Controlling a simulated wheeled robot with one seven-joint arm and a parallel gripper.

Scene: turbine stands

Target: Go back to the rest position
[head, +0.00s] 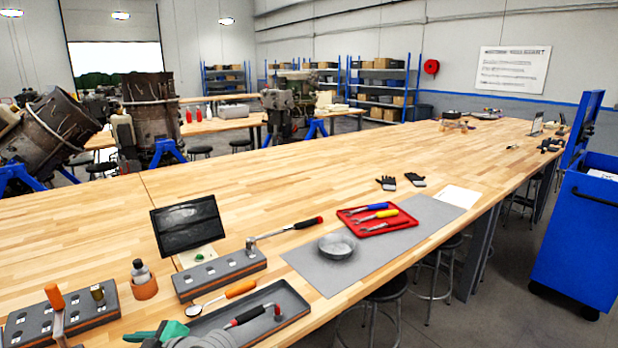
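What looks like part of my gripper (160,332), with teal and black parts beside a grey rounded body, shows at the bottom edge of the head view. It is cut off by the frame, and its fingers cannot be made out clearly. It is at the near edge of a dark grey tray (290,296) on the wooden workbench (320,190). A red-and-black handled tool (250,315) lies in the tray, close to the right of the grey body. Whether the gripper holds anything cannot be told.
Near it are a spoon-like tool with an orange handle (240,289), grey socket blocks (222,274), a bottle in an orange holder (141,275) and a dark tablet (188,228). A grey mat (310,270) bears a metal bowl (337,245) and red tool tray (400,229). The bench's middle is clear.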

